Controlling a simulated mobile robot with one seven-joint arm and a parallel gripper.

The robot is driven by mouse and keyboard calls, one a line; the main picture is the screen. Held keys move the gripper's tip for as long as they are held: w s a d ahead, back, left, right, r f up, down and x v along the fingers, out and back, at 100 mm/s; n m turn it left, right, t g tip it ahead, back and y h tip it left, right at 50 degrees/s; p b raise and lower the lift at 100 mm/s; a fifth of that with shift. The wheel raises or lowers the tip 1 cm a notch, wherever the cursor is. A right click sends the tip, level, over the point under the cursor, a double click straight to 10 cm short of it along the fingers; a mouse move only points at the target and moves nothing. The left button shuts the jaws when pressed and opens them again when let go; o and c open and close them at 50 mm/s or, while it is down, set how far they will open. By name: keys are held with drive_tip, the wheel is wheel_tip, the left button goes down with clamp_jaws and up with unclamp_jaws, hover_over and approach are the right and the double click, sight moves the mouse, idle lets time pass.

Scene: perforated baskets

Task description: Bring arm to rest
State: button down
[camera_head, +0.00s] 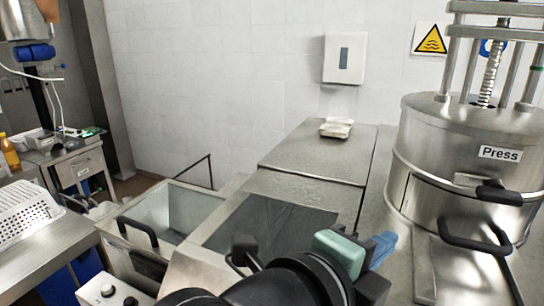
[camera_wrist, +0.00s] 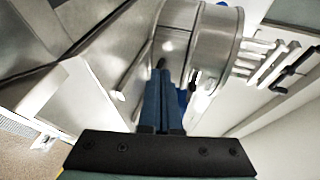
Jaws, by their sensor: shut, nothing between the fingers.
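My gripper (camera_wrist: 162,85) shows in the wrist view with its two dark blue fingers close together and nothing between them. In the head view my arm reaches in from the bottom edge, and the blue end of my gripper (camera_head: 383,249) points right, toward the press (camera_head: 465,135). The gripper looks to be above the steel counter, left of the press; its exact height I cannot tell. The press also shows in the wrist view (camera_wrist: 215,45), beyond the fingertips.
A steel counter (camera_head: 310,165) carries a small whitish block (camera_head: 336,127). A steel basin (camera_head: 170,215) with a black handle lies left. A white perforated basket (camera_head: 25,212) stands on a table at far left. The press has protruding black handles (camera_head: 475,235). A dispenser (camera_head: 345,58) hangs on the wall.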

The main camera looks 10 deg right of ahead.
drive_tip(key=w+a+r+n+t+y, duration=0.45)
drive_tip(key=a+r+n+t, duration=0.45)
drive_tip(key=r+n, duration=0.45)
drive_tip(key=s+a+r+n+t+y, duration=0.3)
drive_tip(key=r+n+t, duration=0.2)
drive_tip(key=n, duration=0.2)
drive_tip(key=s+a+r+n+t+y, duration=0.4)
drive_tip(key=r+n+t, duration=0.1)
drive_tip(key=n, duration=0.3)
drive_tip(key=shift+a+r, duration=0.3)
drive_tip(key=shift+r, duration=0.45)
drive_tip(key=shift+y, duration=0.25)
